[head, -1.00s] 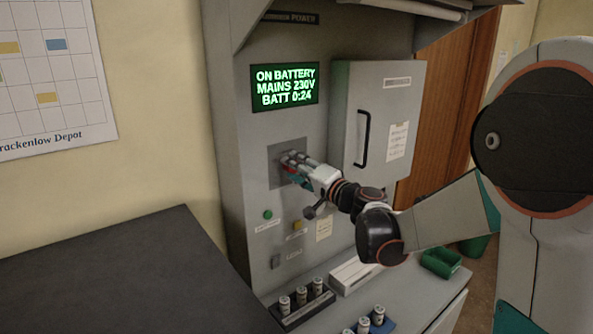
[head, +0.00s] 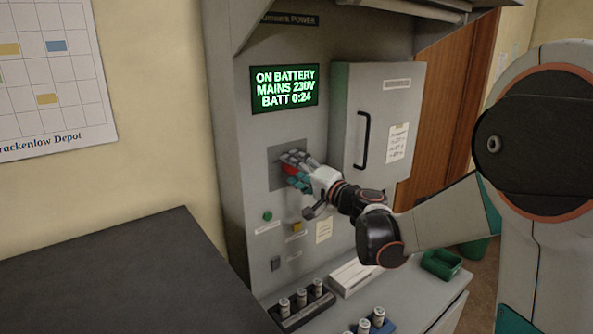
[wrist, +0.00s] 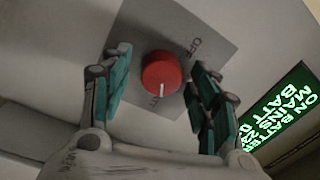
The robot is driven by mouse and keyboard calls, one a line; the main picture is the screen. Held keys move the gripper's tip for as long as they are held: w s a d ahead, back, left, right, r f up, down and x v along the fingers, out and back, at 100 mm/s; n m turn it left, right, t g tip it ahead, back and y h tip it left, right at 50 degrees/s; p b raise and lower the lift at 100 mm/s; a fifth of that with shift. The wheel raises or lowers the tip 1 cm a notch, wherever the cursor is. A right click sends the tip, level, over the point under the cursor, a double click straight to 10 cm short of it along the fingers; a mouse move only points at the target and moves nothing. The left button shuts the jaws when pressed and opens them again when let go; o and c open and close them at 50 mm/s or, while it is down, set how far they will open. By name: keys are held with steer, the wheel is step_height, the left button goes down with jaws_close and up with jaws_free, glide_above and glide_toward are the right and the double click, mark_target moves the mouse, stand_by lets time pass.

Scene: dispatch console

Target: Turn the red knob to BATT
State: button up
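The red knob (wrist: 162,72) sits on a grey square plate (wrist: 188,30) on the console front. Its white pointer line points down in the wrist view, toward a small label partly hidden and too blurred to read. An OFF label (wrist: 194,46) shows at the upper right of the knob. My gripper (wrist: 160,66) has its teal fingers on either side of the knob, with visible gaps to both sides. In the head view my gripper (head: 293,166) is at the plate, partly covering the red knob (head: 290,170). The green screen (head: 285,88) reads ON BATTERY, MAINS 230V, BATT 0:24.
A grey cabinet with a black handle (head: 363,139) juts out right of the knob. A green button (head: 267,216) and a yellow button (head: 297,227) sit below. Several small cylinders stand in a dark holder (head: 303,313) on the ledge. A dark desktop (head: 110,275) lies at left.

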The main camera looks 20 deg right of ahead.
steer(key=v, duration=1.2)
steer(key=shift+a, duration=0.1)
steer(key=s+a+f+n+g+b, duration=0.1)
steer(key=s+a+f+n+g, duration=0.15)
steer(key=a, duration=0.25)
steer(key=s+a+f+n+g+h+b, duration=0.1)
steer(key=s+a+f+n+g, duration=0.15)
steer(key=a, duration=0.35)
steer(key=s+a+f+n+g+b, duration=0.1)
steer(key=s+a+f+n+g, duration=0.15)
steer(key=a, duration=0.25)
steer(key=s+d+f+n+g+h+b, duration=0.1)
steer(key=s+d+f+h+b, duration=0.2)
steer(key=s+d+f, duration=0.2)
steer(key=s+d+f+n+g+h+b, duration=0.1)
steer(key=s+d+f+h+b, duration=0.2)
steer(key=s, duration=1.1)
steer(key=d+f, duration=0.3)
steer(key=f, duration=0.3)
steer(key=shift+d+f+h+b, duration=0.2)
steer(key=shift+h+b, duration=0.1)
steer(key=shift+b, duration=0.1)
